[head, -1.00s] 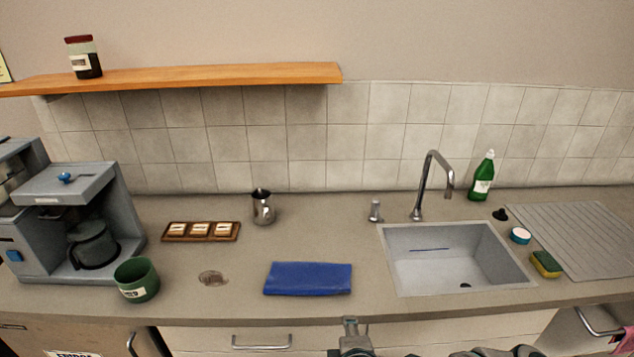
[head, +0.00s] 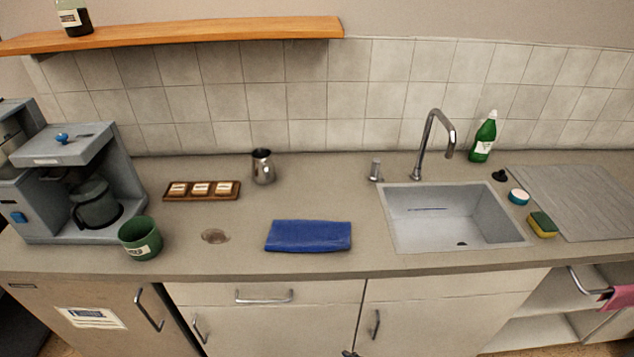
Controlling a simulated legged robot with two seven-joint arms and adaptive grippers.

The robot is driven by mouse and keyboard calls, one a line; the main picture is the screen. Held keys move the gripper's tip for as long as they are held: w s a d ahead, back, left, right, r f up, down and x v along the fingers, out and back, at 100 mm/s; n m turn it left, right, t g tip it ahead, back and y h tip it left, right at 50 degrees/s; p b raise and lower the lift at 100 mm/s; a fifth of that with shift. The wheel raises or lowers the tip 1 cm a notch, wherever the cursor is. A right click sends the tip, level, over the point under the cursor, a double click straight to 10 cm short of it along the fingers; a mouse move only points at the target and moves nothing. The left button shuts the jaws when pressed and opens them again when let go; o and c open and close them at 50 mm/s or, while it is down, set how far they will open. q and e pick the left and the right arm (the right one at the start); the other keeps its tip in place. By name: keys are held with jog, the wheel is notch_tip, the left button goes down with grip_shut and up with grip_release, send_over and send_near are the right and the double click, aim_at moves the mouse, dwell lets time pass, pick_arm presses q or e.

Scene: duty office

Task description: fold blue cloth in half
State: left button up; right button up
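The blue cloth (head: 308,236) lies flat on the counter, left of the sink, as a roughly rectangular piece near the front edge. Its upper side is slightly wrinkled, and I cannot tell how many layers it has. Nothing touches it. Neither gripper shows clearly; only a small dark piece, perhaps part of my arm, is at the bottom edge of the head view.
Left of the cloth are a green mug (head: 140,239), a brown stain (head: 215,236), a tray of packets (head: 202,196) and a coffee machine (head: 70,180). A metal jug (head: 262,167) stands behind. The sink (head: 400,240) and tall faucet (head: 430,140) are right. Counter around the cloth is clear.

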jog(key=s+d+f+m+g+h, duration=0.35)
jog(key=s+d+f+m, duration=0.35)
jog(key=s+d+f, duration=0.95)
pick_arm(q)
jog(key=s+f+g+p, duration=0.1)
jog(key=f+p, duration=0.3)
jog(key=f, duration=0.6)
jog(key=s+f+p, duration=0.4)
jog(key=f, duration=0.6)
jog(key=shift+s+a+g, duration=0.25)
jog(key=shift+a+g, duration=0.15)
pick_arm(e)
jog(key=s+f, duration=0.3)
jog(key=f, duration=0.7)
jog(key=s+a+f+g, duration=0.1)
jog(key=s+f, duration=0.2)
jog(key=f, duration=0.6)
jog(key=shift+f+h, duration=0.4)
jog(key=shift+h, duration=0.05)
